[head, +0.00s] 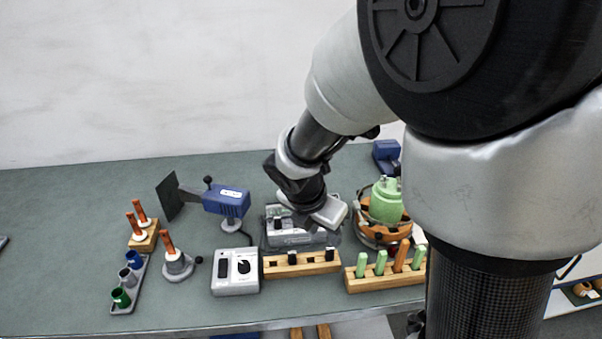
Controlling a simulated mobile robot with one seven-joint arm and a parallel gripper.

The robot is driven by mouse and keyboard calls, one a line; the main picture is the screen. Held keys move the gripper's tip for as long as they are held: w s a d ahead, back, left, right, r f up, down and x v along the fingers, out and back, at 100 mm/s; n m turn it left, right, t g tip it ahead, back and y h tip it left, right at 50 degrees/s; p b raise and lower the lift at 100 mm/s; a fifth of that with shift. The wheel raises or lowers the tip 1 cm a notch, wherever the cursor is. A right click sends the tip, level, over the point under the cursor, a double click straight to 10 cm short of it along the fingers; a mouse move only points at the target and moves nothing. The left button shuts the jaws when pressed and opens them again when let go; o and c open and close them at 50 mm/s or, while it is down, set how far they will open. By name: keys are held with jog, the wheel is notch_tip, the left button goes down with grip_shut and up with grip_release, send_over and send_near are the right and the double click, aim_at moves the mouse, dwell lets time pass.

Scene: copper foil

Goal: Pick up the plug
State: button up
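I cannot tell for sure which piece is the plug. Small black pieces stand in a wooden rack (300,269) at the front of the bench, one near its middle (292,257) and one near its right end (329,254). Green pegs (362,265) and an orange peg (401,256) stand in a second wooden block (375,283) to the right. My gripper (328,214) points down over a grey device (290,236) behind the first rack. Its fingers are too small and partly hidden, so I cannot see whether it holds anything.
A grey switch box (236,272) stands left of the rack. A blue device (226,201) with a dark plate, orange-tipped stands (177,262) and a tray of coloured cups (128,284) are further left. A green vessel (385,204) in an orange ring stands right.

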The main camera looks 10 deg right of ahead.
aim_at(330, 248)
jog(key=b+x, duration=0.1)
jog(key=x, duration=0.7)
jog(key=shift+w+f+b, duration=0.1)
jog(key=shift+f+b, duration=0.25)
jog(key=shift+f, duration=0.05)
grip_shut()
